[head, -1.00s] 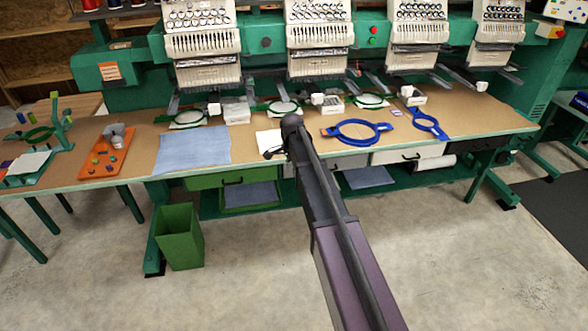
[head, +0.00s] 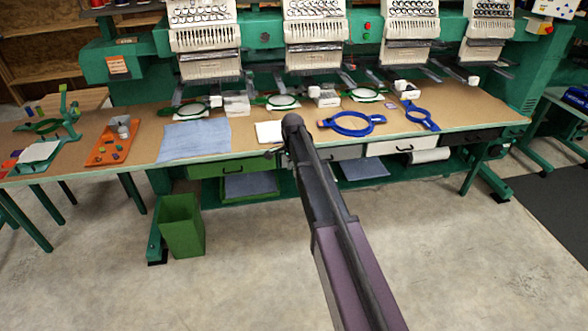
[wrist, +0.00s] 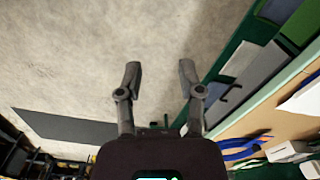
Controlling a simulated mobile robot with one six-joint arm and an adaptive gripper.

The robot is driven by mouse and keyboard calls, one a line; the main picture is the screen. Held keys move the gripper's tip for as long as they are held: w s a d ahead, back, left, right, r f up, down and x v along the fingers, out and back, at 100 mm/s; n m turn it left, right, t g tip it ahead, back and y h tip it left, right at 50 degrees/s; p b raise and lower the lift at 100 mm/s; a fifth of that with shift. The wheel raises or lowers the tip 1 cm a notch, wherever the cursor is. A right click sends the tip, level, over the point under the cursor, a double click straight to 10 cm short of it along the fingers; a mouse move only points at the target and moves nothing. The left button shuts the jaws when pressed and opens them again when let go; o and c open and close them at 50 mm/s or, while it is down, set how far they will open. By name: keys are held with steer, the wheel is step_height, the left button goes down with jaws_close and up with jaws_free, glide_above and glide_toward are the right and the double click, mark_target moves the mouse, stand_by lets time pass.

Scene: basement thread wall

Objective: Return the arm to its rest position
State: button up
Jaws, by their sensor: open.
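My arm reaches forward over the floor to the table's front edge in the head view, and its far end hides the gripper there. In the wrist view my gripper (wrist: 160,78) is open, its two fingers apart with nothing between them. Bare concrete floor (wrist: 90,40) shows beyond the fingertips. The table's front edge (wrist: 255,100) and drawer fronts run along the right of the wrist view, apart from the fingers.
The work table (head: 245,145) carries a blue cloth (head: 195,140), an orange tray (head: 100,155) and blue hoops (head: 352,124). Embroidery machine heads (head: 205,40) stand behind. A green bin (head: 182,226) stands on the floor at left. The floor in front is clear.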

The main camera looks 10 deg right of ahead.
steer(key=shift+d, duration=0.15)
steer(key=shift+f, duration=0.1)
stand_by(0.3)
steer(key=s+n, duration=1.4)
steer(key=s, duration=1.5)
steer(key=shift+a, duration=0.2)
